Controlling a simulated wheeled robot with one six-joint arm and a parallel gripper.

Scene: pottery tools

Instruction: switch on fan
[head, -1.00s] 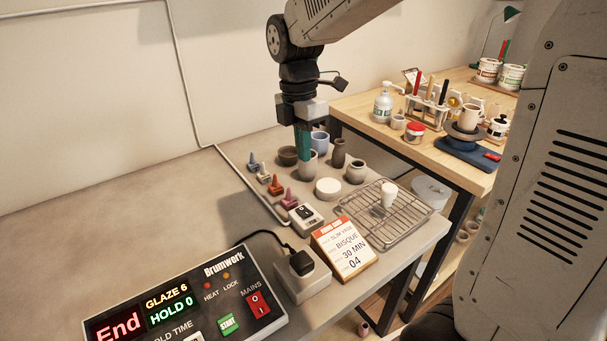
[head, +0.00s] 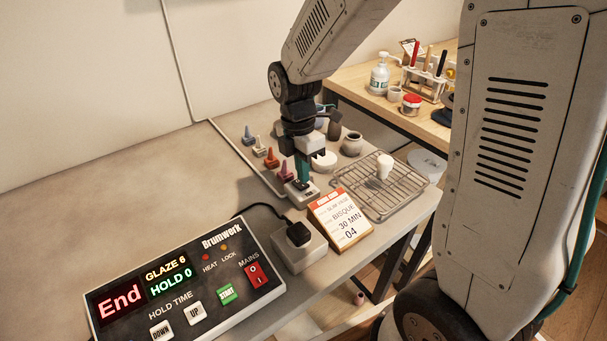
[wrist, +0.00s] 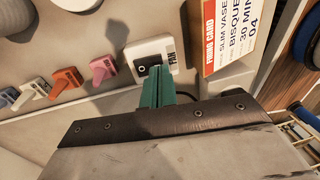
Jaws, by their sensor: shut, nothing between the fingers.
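The fan switch is a small white box (wrist: 133,52) with a black rocker, labelled FAN in the wrist view. In the head view the box (head: 311,194) sits on the grey bench, left of the firing card. My gripper (head: 302,181) points down with its green fingers together and empty, right over the switch. In the wrist view the fingertips (wrist: 153,76) overlap the near side of the rocker. I cannot tell whether they touch it. The fingers partly hide the rocker, and whether it is on or off cannot be read.
The firing card (head: 340,218) and wire rack (head: 390,186) stand close on the right. Several coloured cones (head: 271,158) stand to the left. Pots (head: 352,144) stand behind.

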